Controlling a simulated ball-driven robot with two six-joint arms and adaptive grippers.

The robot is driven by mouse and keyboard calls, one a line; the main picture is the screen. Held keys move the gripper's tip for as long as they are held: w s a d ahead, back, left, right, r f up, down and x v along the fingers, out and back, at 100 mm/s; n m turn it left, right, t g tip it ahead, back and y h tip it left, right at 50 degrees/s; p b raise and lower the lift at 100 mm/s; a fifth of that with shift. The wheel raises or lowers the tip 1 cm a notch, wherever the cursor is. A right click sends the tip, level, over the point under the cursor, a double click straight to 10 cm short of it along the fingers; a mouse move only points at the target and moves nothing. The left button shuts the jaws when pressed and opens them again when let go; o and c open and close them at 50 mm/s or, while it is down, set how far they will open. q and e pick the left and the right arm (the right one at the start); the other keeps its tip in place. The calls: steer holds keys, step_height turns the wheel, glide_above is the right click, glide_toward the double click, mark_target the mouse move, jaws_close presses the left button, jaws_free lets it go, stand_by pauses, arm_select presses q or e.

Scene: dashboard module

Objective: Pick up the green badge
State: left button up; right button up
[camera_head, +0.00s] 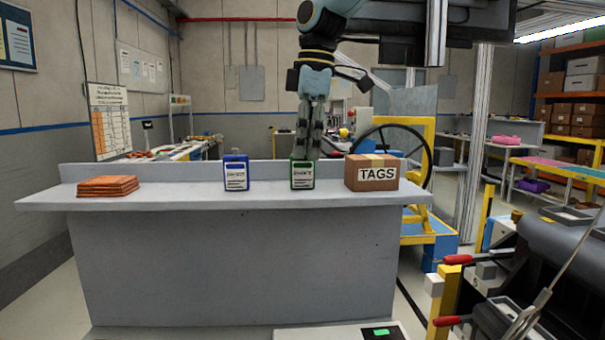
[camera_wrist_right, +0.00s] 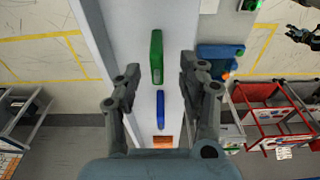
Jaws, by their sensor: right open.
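The green badge (camera_head: 302,174) stands upright on the grey counter shelf, with a white label on its front. My right gripper (camera_head: 306,150) reaches down from above, its fingers just over and behind the badge's top edge in the head view. In the right wrist view the green badge (camera_wrist_right: 156,57) lies in line with the gap between the open fingers (camera_wrist_right: 158,70), with space on both sides. Whether the fingertips reach down beside it I cannot tell. A blue badge (camera_head: 236,173) stands to its left. My left gripper is not in view.
A cardboard box marked TAGS (camera_head: 372,173) stands close to the right of the green badge. A stack of orange folded sheets (camera_head: 107,186) lies at the shelf's left end. The shelf (camera_head: 180,196) is clear between the sheets and the blue badge.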

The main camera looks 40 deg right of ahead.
mark_target(303, 189)
step_height(303, 189, down, 2)
steer(key=shift+w+f+p, duration=0.15)
steer(key=shift+f+p, duration=0.05)
steer(key=shift+p, duration=0.65)
steer(key=shift+w+f, duration=0.15)
steer(key=shift+f, duration=0.65)
steer(key=shift+a+f+b, duration=0.1)
steer(key=shift+f+b, duration=0.2)
steer(key=shift+f, duration=0.2)
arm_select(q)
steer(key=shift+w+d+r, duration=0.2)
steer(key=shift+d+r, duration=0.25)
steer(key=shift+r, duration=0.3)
arm_select(e)
jaws_close()
